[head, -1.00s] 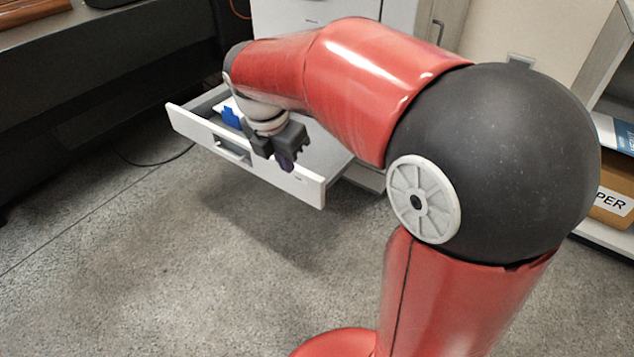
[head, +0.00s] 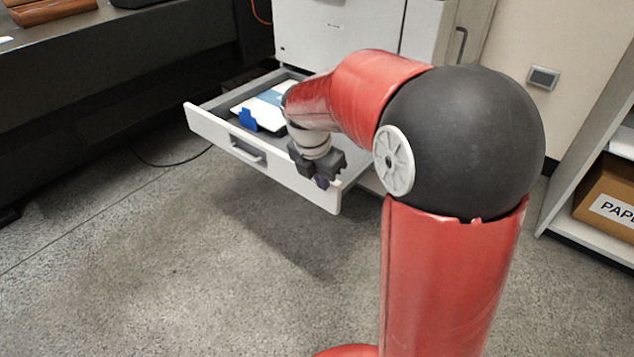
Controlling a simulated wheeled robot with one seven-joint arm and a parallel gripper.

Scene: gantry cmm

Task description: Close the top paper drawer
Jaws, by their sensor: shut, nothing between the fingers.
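The paper drawer (head: 210,127) is pulled well out of the white cabinet or printer (head: 340,40), with its white front panel facing the lower left. A grey handle (head: 248,151) sits on the middle of that panel. Inside lie a white and light-blue paper pack (head: 262,103) and a blue tab piece (head: 248,119). My gripper (head: 322,181) is shut and empty, pointing down at the right end of the drawer front. It overlaps the panel in the picture; I cannot tell whether it touches it. My arm hides the drawer's right rear part.
A dark bench (head: 130,50) stands at the left, with a cable (head: 170,164) on the floor below it. A shelf at the right holds a cardboard box (head: 600,195) marked as paper. The grey floor (head: 150,260) before the drawer is clear.

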